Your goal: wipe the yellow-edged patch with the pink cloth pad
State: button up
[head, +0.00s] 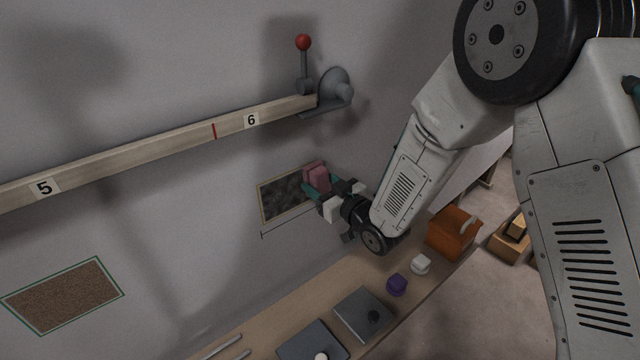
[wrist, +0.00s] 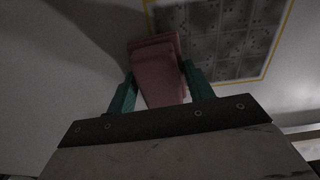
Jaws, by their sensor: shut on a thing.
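The yellow-edged patch (head: 280,199) is a dark, smudged rectangle on the grey wall, below the rail's right end. It also shows at the top right of the wrist view (wrist: 232,38). The pink cloth pad (head: 315,176) is at the patch's upper right part in the head view. My gripper (head: 312,186) is shut on the pad, with a green finger on each side of it in the wrist view (wrist: 158,82). The pad overlaps the patch's left edge in the wrist view. I cannot tell whether it touches the wall.
A wooden rail (head: 150,147) with numbers runs along the wall above, ending at a red-knobbed lever (head: 304,62). A green-edged brown patch (head: 65,294) is at lower left. The bench below holds grey plates (head: 362,314), a purple item (head: 397,285), a white item (head: 421,264) and an orange box (head: 452,234).

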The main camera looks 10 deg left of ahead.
jog(key=shift+s+d, duration=0.2)
jog(key=shift+d, duration=0.05)
jog(key=shift+v, duration=2.5)
jog(key=shift+v, duration=2.5)
jog(key=shift+s+d, duration=0.1)
jog(key=shift+v, duration=1.9)
